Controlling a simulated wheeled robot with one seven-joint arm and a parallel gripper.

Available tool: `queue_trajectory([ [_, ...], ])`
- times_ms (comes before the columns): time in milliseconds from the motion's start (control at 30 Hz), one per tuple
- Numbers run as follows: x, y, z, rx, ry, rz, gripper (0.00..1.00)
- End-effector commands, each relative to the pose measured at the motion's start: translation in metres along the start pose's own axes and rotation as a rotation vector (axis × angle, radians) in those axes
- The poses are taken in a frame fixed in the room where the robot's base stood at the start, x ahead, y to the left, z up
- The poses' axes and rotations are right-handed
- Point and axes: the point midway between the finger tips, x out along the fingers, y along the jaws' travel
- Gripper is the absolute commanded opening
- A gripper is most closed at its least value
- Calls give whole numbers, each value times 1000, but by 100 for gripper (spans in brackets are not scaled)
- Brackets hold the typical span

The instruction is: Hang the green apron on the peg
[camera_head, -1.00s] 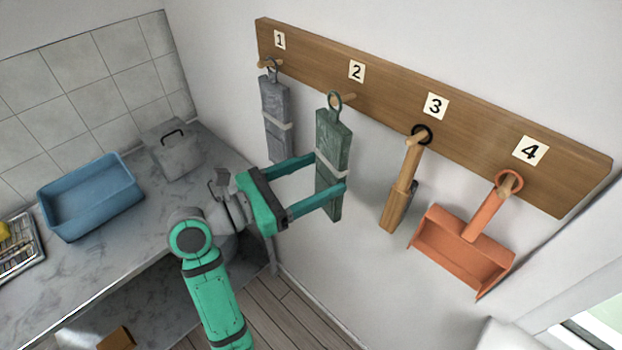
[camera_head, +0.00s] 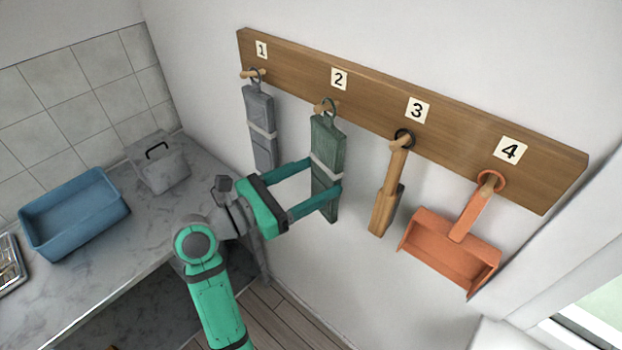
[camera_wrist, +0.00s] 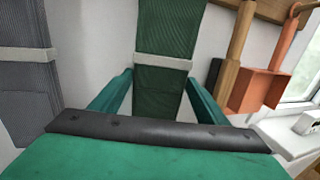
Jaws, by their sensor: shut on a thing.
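The green apron (camera_head: 326,146), folded with a pale band, hangs upright under the number 2 on the peg rail. Its ring appears around peg 2 (camera_head: 324,106) in the head view. My gripper (camera_head: 325,178) is shut on the apron, one finger on each side at about the band's height. In the wrist view the apron (camera_wrist: 168,40) stands between my fingers, its upper end out of frame.
The wooden rail (camera_head: 376,104) also bears a grey folded cloth (camera_head: 260,118) on peg 1, a wooden-handled tool (camera_head: 388,188) on peg 3 and an orange dustpan (camera_head: 452,244) on peg 4. A counter with a blue tub (camera_head: 74,215) and grey box (camera_head: 160,168) is at left.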

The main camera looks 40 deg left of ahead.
Motion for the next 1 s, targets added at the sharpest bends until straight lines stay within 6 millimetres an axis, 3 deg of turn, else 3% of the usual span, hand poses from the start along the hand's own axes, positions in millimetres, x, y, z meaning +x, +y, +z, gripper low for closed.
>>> queue_trajectory([
  [400,-1,0,0,1,-1,2,40],
  [433,-1,1,0,1,-1,2,71],
  [500,-2,1,0,1,-1,3,88],
  [533,-2,1,0,1,-1,4,90],
  [833,-4,2,0,0,0,7,90],
  [1000,-20,4,0,0,0,10,90],
])
